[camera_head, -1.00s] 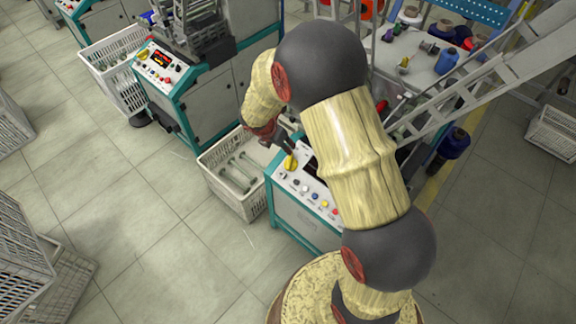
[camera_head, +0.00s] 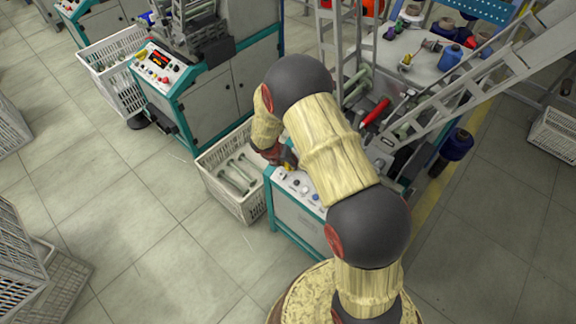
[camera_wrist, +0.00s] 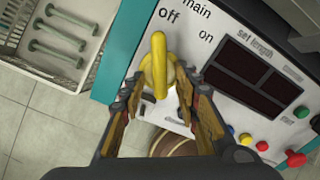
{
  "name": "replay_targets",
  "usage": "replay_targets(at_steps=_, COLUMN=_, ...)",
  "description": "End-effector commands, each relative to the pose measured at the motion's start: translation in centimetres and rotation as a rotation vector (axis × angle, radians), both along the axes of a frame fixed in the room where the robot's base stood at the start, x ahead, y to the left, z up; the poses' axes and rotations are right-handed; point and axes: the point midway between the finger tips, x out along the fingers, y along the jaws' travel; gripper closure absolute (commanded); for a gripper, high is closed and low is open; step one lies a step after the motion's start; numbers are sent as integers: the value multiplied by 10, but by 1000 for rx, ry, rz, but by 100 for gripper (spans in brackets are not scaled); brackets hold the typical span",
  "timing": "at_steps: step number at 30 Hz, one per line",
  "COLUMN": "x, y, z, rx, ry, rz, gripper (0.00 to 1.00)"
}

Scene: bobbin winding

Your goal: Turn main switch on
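The main switch is a yellow rotary knob (camera_wrist: 158,66) on the white panel (camera_wrist: 215,85) of the near machine. In the wrist view its handle points up the picture, toward the "Off" label; "on" is printed to the right. My gripper (camera_wrist: 160,88) is open, with one finger on each side of the knob's lower part. I cannot tell whether either finger touches it. In the head view my gripper (camera_head: 286,160) is over the panel's far left corner and mostly hides the knob.
Dark display windows (camera_wrist: 245,75) and coloured buttons (camera_wrist: 265,146) are right of the knob. A white crate (camera_head: 236,196) with bobbins stands left of the machine. A metal frame (camera_head: 470,85) rises close to the right of my arm.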

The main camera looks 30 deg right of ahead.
Motion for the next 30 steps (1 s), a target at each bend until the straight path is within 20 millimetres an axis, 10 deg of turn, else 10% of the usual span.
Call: replay_targets(at_steps=30, x=1, y=-2, z=-3, rx=1, ry=-1, rz=0, gripper=100)
